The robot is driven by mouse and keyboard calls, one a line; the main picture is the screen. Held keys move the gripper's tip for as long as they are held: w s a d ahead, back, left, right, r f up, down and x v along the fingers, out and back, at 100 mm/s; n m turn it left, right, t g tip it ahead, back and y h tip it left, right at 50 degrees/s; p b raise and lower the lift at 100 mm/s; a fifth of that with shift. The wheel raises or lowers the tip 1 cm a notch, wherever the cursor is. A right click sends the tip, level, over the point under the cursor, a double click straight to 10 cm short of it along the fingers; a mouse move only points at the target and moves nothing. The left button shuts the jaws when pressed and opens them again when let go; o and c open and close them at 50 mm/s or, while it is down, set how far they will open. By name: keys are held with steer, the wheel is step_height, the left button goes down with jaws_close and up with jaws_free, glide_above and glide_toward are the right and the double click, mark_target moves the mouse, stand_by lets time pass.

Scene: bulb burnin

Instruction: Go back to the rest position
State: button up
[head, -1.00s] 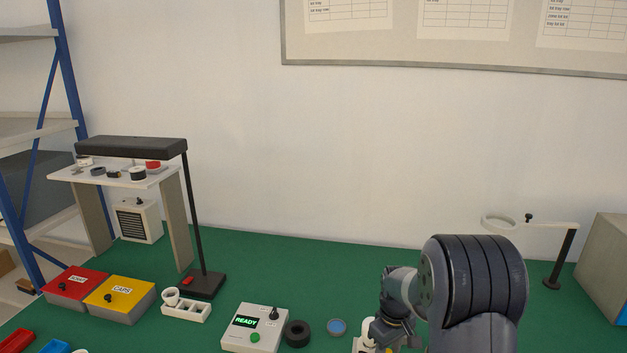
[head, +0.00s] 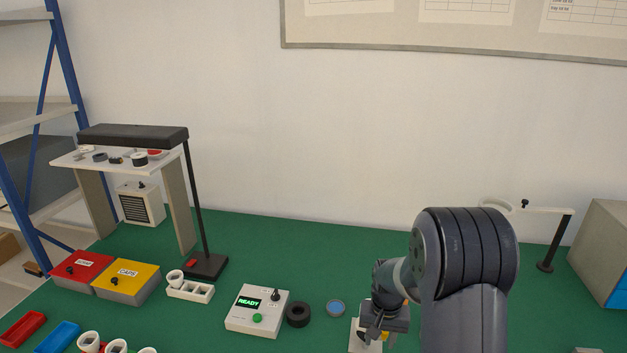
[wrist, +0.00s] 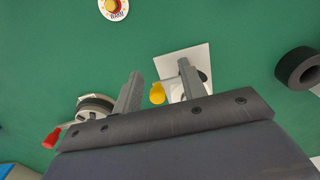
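My gripper (wrist: 160,70) is open in the wrist view, its two grey fingers apart. A yellow tip (wrist: 157,93) shows between the fingers, on or above a white plate (wrist: 198,56) on the bench; I cannot tell how far below it is. In the head view my gripper (head: 375,333) points down over the bench, low and right of centre, beside a white base (head: 355,338). Its fingertips are hard to make out there.
A control box reading READY (head: 257,310), a black ring (head: 298,314) and a blue disc (head: 335,308) lie left of my gripper. A ring stand (head: 545,267) is at the right. In the wrist view, a round device with a red handle (wrist: 52,137) is near the left finger.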

steer(key=m, duration=0.1)
steer(key=a+m+p, duration=0.1)
steer(key=shift+s+r+m+p, duration=0.1)
steer(key=shift+s+m+p, duration=0.2)
steer(key=shift+m, duration=0.1)
step_height(320, 180, up, 11)
steer(key=b, duration=0.1)
steer(key=shift+f+b, duration=0.2)
steer(key=shift+b, duration=0.15)
